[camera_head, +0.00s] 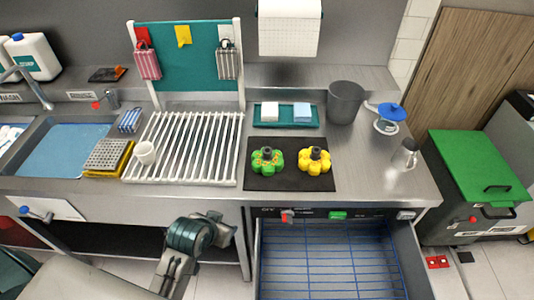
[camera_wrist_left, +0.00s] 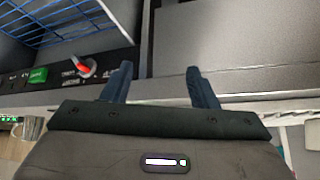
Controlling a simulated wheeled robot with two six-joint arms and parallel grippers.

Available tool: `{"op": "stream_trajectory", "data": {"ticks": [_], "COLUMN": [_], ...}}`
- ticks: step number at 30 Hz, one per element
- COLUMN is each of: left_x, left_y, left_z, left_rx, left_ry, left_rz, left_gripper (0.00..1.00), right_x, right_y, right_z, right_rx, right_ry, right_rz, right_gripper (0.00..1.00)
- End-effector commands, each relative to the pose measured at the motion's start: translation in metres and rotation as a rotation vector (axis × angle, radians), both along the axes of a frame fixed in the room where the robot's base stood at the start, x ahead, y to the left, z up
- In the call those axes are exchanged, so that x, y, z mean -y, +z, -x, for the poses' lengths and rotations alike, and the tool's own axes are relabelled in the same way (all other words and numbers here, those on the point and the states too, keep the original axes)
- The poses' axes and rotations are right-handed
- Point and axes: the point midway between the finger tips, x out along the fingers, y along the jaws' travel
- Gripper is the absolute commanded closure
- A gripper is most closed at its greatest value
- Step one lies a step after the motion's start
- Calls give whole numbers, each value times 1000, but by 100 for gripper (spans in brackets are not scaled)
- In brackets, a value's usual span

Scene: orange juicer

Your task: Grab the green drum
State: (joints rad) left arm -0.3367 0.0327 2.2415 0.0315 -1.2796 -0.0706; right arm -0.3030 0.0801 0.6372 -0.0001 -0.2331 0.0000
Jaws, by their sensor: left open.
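The green drum (camera_head: 267,160) is a flower-shaped green piece with orange marks and a dark knob on top. It sits upright on the left part of a black mat (camera_head: 290,184) on the counter, beside a similar yellow drum (camera_head: 314,161). My left gripper (camera_head: 220,228) is in front of the counter, lower than and to the left of the green drum, well apart from it. In the left wrist view its two fingers (camera_wrist_left: 160,80) are spread with nothing between them. The drum does not show in that view. My right gripper is in neither view.
An open drawer with a blue wire rack (camera_head: 330,262) juts out below the mat. A teal tray (camera_head: 286,122) and grey bin (camera_head: 346,101) stand behind.

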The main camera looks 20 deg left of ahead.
Motion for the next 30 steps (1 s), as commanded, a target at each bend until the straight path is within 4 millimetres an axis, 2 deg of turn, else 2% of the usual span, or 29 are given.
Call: {"op": "stream_trajectory", "data": {"ticks": [1, 6, 9, 13, 17, 24, 30], "left_x": [6, 24, 34, 41, 44, 47, 49], "left_y": [19, 64, 88, 108, 110, 92, 86], "left_z": [-22, -89, -123, -149, -164, -194, -206], "left_rx": [60, 249, 347, 424, 443, 440, 441], "left_ry": [-5, -25, -34, -42, -44, -44, -43], "left_rz": [14, 52, 69, 82, 85, 85, 84], "left_gripper": [46, 46, 46, 46, 46, 46, 46], "right_x": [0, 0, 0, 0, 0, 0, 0], "right_y": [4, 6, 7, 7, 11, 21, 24], "right_z": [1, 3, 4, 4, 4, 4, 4], "right_rx": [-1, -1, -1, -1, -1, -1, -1], "right_ry": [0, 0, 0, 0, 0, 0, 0], "right_rz": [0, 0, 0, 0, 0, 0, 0], "right_gripper": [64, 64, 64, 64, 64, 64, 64]}}
